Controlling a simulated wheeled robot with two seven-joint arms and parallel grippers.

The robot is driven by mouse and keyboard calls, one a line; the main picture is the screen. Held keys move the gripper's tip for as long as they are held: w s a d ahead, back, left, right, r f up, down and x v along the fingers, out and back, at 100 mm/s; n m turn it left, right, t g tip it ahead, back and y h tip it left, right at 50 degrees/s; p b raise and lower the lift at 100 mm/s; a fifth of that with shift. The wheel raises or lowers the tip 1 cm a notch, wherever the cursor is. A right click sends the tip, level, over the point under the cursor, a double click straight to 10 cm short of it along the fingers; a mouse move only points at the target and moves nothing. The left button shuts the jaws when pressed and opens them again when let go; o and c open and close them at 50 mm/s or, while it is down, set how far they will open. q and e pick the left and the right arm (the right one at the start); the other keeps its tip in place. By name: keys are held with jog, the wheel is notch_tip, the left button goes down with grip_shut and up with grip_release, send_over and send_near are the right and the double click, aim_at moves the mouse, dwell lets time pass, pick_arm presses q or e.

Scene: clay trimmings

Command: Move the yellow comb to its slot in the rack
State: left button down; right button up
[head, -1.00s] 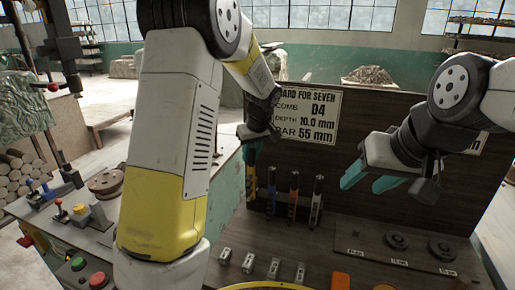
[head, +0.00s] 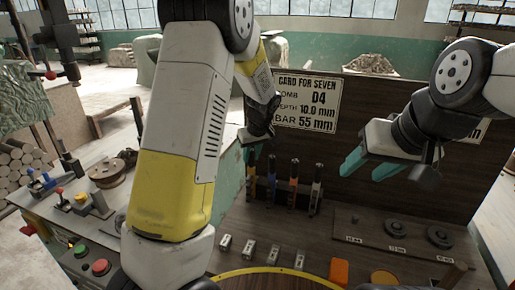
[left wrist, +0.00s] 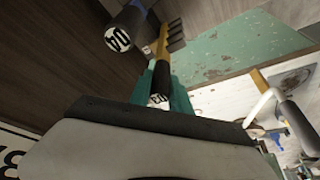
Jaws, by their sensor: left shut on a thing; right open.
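The yellow comb (left wrist: 162,47) shows in the left wrist view, with a dark handle marked in white on its end. My left gripper (left wrist: 168,97) is shut on that handle with its teal fingers. In the head view my left gripper (head: 253,152) is at the left end of the rack row, and the comb (head: 251,184) hangs upright below it. Several other dark-handled combs (head: 293,184) stand to its right, with blue and orange parts among them. The slot is hidden, and I cannot tell whether the comb touches the rack. My right gripper (head: 366,165) is open and empty.
A card (head: 307,101) reading comb D4, depth 10.0 mm, bar 55 mm is on the dark back panel. Small metal blocks (head: 249,248), an orange block (head: 339,271) and a yellow-rimmed wheel (head: 258,274) lie in front. Dark discs (head: 440,238) sit on a board at right.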

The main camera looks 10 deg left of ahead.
dwell(0.3)
pick_arm(q)
jog(key=c, duration=1.1)
grip_release()
jog(key=v, duration=0.6)
jog(key=shift+s+d+r, duration=0.1)
jog(key=shift+r, duration=0.1)
jog(key=shift+s+d+r, duration=0.1)
jog(key=shift+s+r, duration=0.15)
jog(key=shift+r, duration=0.35)
